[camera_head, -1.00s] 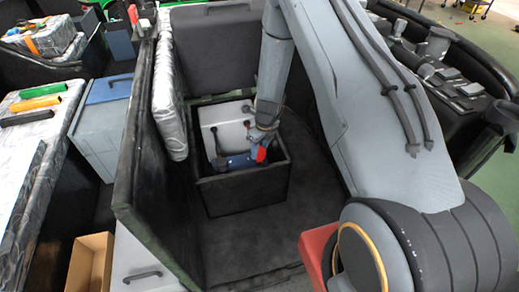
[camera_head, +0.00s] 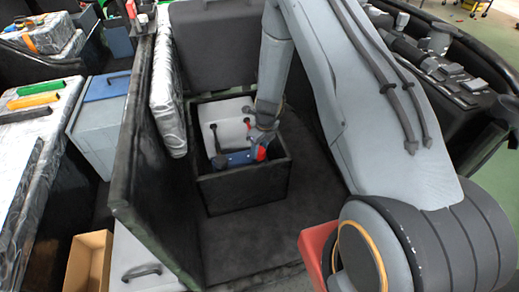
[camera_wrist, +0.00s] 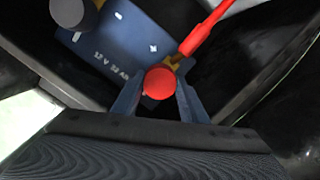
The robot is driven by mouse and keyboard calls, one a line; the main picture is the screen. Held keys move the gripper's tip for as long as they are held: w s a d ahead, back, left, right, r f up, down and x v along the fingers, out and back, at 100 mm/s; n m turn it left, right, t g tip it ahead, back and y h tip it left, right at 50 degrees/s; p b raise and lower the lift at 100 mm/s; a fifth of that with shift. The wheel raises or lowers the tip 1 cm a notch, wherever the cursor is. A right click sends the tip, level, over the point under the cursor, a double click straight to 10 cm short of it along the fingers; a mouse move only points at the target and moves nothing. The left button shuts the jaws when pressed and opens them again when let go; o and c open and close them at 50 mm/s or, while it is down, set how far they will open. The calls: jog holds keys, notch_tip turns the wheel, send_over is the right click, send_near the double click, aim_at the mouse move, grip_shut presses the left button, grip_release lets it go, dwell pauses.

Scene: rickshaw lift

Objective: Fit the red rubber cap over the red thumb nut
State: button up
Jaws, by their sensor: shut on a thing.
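My gripper (camera_wrist: 160,103) is shut on a round red piece, which looks like the red rubber cap (camera_wrist: 159,83). The cap sits between the two blue-grey fingertips, with its round face toward the wrist camera. It lies in front of a brass clamp (camera_wrist: 180,63) at the end of a red cable (camera_wrist: 204,29), on a blue battery (camera_wrist: 117,47). I see no separate red thumb nut; it may be hidden behind the cap. I cannot tell whether the cap touches it. In the head view, my gripper reaches down at the battery (camera_head: 238,158), with red showing beside it.
The battery is in an open black box (camera_head: 242,190) with a pale container (camera_head: 229,122) behind it. A grey knob (camera_wrist: 72,13) stands on the battery's other side. Box walls are close around my gripper. A dark panel (camera_head: 140,160) stands left; dark floor (camera_head: 240,245) is clear in front.

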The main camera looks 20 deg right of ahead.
jog(key=o, duration=1.1)
jog(key=shift+s+d+r, duration=0.1)
jog(key=shift+s+r, duration=0.05)
jog(key=shift+r, duration=1.1)
jog(key=shift+s+d+r, duration=0.1)
jog(key=shift+s+r, duration=0.1)
jog(key=shift+r, duration=1.1)
jog(key=shift+s+d+r, duration=0.1)
jog(key=shift+s+r, duration=0.05)
jog(key=shift+r, duration=1.1)
jog(key=shift+r, duration=0.15)
jog(key=s+a+r+n, duration=0.1)
jog(key=s+r+n, duration=0.8)
jog(key=r+n, duration=0.45)
jog(key=s+r+n, duration=0.5)
jog(key=s+n, duration=0.3)
jog(key=s+r+n+g+h, duration=0.1)
jog(key=s+r+n, duration=0.4)
jog(key=s+n, duration=0.3)
jog(key=shift+s+r, duration=0.15)
jog(key=shift+s, duration=0.35)
